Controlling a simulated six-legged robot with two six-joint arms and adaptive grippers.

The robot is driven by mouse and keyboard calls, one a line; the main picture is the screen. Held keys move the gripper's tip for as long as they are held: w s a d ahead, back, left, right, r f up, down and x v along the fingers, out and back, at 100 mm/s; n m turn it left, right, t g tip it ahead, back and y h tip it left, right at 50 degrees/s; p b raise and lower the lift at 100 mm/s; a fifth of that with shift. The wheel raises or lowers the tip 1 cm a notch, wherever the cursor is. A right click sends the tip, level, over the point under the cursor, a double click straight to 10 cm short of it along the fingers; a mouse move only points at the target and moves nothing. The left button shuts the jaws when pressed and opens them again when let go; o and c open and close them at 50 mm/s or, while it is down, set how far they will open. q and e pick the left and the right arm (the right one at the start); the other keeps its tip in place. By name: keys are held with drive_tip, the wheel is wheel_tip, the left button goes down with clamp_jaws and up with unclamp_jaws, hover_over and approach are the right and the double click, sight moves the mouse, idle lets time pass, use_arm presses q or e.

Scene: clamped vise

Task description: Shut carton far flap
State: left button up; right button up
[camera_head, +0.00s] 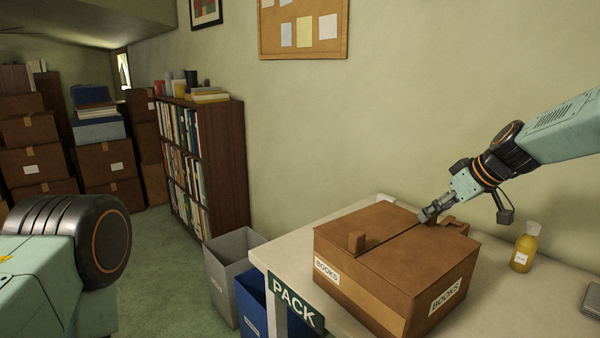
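The brown carton (365,285) sits on the white table, with "BOOKS" labels on its two visible sides. Its far flap (375,222) looks about flat across the back of the top. A dark seam separates it from the near top panel (425,250), which also looks flat. My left gripper is outside the view.
The white table (505,310) has a "PACK" sign (296,303) on its edge. A yellow bottle (524,250) stands right of the carton. Grey (228,280) and blue (256,305) bins stand left of the table. The wall rises close behind. A bookshelf (200,160) is farther left.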

drive_tip(key=o, duration=0.4)
drive_tip(key=shift+f, duration=0.1)
drive_tip(key=shift+c, duration=0.2)
drive_tip(key=shift+p+v, duration=2)
drive_tip(key=shift+v, duration=1.25)
drive_tip(key=shift+s+d+r, duration=0.15)
drive_tip(key=shift+r, duration=0.1)
